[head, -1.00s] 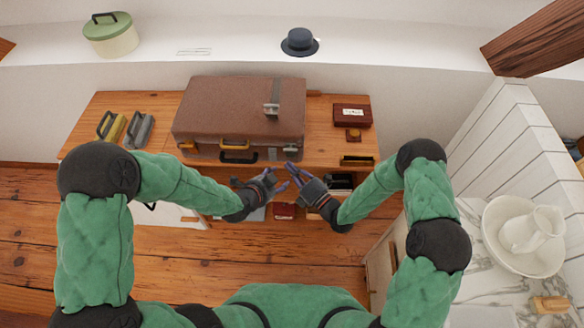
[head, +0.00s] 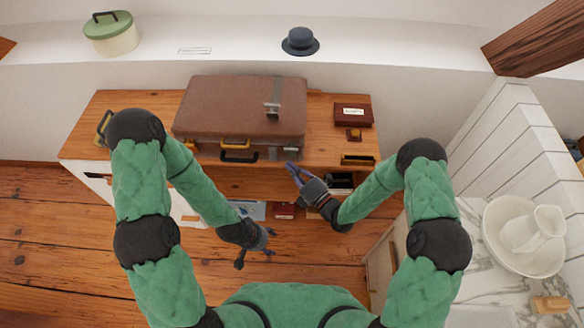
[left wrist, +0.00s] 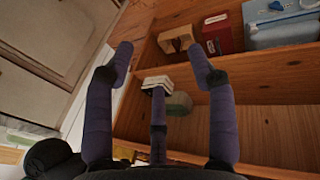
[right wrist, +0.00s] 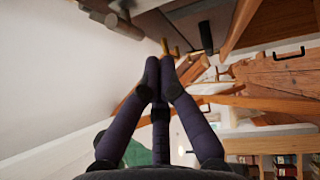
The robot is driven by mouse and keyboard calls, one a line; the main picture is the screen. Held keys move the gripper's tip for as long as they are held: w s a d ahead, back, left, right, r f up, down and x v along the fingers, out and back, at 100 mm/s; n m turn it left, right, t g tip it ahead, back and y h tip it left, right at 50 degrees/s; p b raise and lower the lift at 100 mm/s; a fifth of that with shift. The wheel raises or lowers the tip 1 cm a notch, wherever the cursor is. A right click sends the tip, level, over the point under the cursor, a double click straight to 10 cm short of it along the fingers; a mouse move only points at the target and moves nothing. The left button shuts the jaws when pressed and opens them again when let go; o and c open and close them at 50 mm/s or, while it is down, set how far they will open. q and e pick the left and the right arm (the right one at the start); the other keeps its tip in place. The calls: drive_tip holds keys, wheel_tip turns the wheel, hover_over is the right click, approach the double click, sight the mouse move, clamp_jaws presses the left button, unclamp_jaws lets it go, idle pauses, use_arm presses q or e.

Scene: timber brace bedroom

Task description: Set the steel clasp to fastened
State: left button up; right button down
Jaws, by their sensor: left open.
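A brown suitcase (head: 225,105) lies closed on the wooden cabinet. The steel clasp (head: 271,110) sits on a grey strap on its lid, near the right end. A grey metal piece (head: 273,153) is on the suitcase's front face below it; whether they join is too small to tell. My right gripper (head: 291,166) is in front of the suitcase's lower right edge, apart from the clasp. In the right wrist view its fingertips (right wrist: 160,65) are together with nothing visible between them. My left gripper (head: 268,244) is open and empty, low in front of the cabinet; its spread fingers show in the left wrist view (left wrist: 160,55).
The cabinet top (head: 330,145) carries a dark red box (head: 352,115) right of the suitcase. Open shelves below hold a blue item (head: 250,209) and a red box (head: 285,211). A hat (head: 300,42) and green-lidded pot (head: 110,34) stand on the ledge behind. A white basin (head: 525,240) is at right.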

use_arm(q)
drive_tip(key=s+n, duration=0.1)
drive_tip(key=s+f, duration=0.1)
drive_tip(key=s+f+n+g, duration=0.1)
drive_tip(key=shift+s+d+n, duration=0.1)
drive_tip(key=shift+s+n, duration=0.2)
use_arm(e)
drive_tip(key=shift+r, duration=0.1)
drive_tip(key=shift+w+r, duration=0.1)
drive_tip(key=shift+d, duration=0.1)
drive_tip(key=v, duration=1.2)
drive_tip(key=shift+r, duration=0.15)
